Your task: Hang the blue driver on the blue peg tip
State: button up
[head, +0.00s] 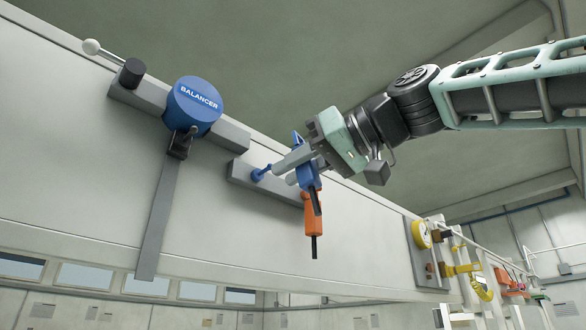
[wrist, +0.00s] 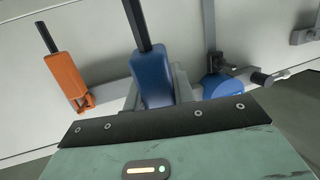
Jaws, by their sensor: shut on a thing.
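The blue driver (head: 307,177) is between the pale grey fingers of my gripper (head: 284,173) in the head view, its dark shaft hanging down. My gripper is shut on it. The blue driver also shows in the wrist view (wrist: 152,78), in front of the gripper body, which hides its lower part. The blue peg tip (head: 259,174) sticks out from the left part of a grey bar on the wall. In the head view, the driver is to its right, apart from it. The peg tip is not visible in the wrist view.
An orange driver (head: 314,222) hangs at the bar's right part, close to the blue driver in the head view; it is left of it in the wrist view (wrist: 68,78). A blue balancer (head: 194,106) with a grey strip (head: 158,222) is left of the peg. A yellow gauge (head: 421,234) is lower right.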

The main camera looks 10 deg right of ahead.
jog(key=shift+w+a+f+p, duration=0.1)
jog(key=shift+w+a+p, duration=0.6)
jog(key=shift+w, duration=0.4)
jog(key=shift+w+a+f+p, duration=0.1)
jog(key=shift+w+a+p, duration=0.45)
jog(key=shift+w+a, duration=0.45)
jog(key=shift+w+a+f+p, duration=0.1)
jog(key=shift+w+a+p, duration=0.5)
jog(key=shift+w, duration=0.65)
jog(key=shift+w+a+f+b, duration=0.25)
jog(key=shift+w+f+b, duration=0.2)
jog(key=shift+w+f, duration=0.05)
jog(key=o, duration=1.1)
jog(key=b+v, duration=0.6)
jog(key=v, duration=1.1)
jog(key=shift+d, duration=0.15)
